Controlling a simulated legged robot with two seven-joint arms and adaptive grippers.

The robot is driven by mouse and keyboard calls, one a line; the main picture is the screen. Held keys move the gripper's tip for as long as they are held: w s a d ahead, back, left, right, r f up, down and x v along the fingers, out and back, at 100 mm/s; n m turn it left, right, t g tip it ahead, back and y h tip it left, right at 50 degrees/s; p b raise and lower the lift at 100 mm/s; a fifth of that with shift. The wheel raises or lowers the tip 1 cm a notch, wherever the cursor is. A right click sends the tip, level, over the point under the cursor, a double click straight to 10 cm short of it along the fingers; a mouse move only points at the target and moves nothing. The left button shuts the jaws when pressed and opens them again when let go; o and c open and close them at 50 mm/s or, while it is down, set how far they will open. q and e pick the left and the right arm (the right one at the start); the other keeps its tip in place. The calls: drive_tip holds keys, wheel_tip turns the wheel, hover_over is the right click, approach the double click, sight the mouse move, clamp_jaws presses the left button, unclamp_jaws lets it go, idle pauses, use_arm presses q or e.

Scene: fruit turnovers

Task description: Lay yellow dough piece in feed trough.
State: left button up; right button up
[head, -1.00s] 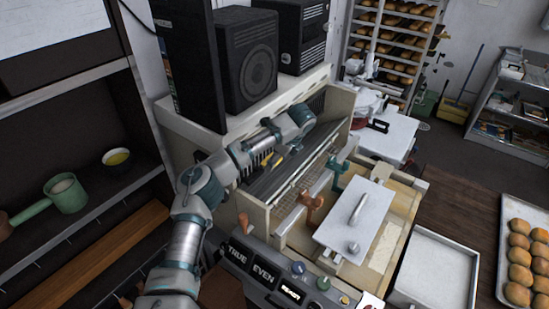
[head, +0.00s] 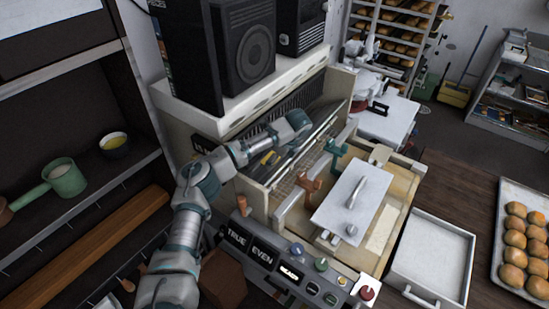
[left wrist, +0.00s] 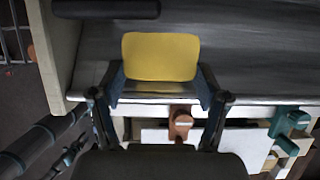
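The yellow dough piece (left wrist: 160,57) is a flat, rounded rectangle between the two fingers of my left gripper (left wrist: 160,80) in the left wrist view. The fingers meet its two sides, and the gripper looks shut on it. In the head view, my left gripper (head: 270,160) is inside the cream machine, over the feed trough (head: 318,140), with a bit of yellow showing. The trough's grey bed (left wrist: 255,50) lies behind the dough in the left wrist view. I cannot tell whether the dough touches it. My right gripper is out of view.
Orange-brown (head: 307,187) and green (head: 336,150) levers stand at the trough's front, beside a white plate with a handle (head: 335,215). Black speakers (head: 243,55) stand on the machine. An empty white tray (head: 435,255) and a tray of buns are at the right.

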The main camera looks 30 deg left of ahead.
use_arm(q)
drive_tip(key=o, duration=0.4)
drive_tip(key=shift+d, duration=0.2)
drive_tip(key=v, duration=1.2)
drive_tip(key=shift+d, duration=0.15)
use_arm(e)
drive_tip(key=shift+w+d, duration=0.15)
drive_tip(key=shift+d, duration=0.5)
use_arm(q)
drive_tip(key=shift+a, duration=0.25)
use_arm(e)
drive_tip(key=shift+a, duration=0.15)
use_arm(q)
drive_tip(key=shift+f, duration=0.1)
